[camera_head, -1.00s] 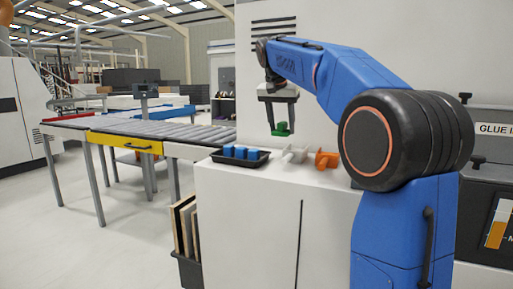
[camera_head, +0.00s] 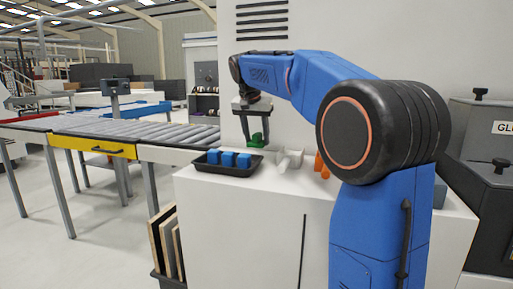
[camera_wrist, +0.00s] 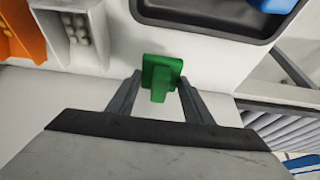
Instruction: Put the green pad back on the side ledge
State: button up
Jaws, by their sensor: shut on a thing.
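The green pad (camera_head: 257,140) is a small block with an upright grip. My gripper (camera_head: 254,134) is shut on it and points down over the white side ledge (camera_head: 262,186), near the black tray's right end. In the wrist view the green pad (camera_wrist: 162,70) sits between my two fingertips (camera_wrist: 160,85), with its wider plate facing the white ledge surface (camera_wrist: 125,40). I cannot tell whether the pad touches the ledge or hangs just above it.
A black tray (camera_head: 206,166) with blue blocks (camera_head: 228,158) stands left of the pad. A white bin-like piece (camera_head: 290,160) and an orange piece (camera_head: 321,166), partly hidden by my arm, stand to the right. A roller conveyor (camera_head: 150,131) lies beyond, left.

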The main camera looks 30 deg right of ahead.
aim_at(257, 146)
jog(key=shift+f, duration=1.85)
jog(key=shift+f, duration=0.15)
jog(key=o, duration=1.1)
jog(key=v, duration=1.2)
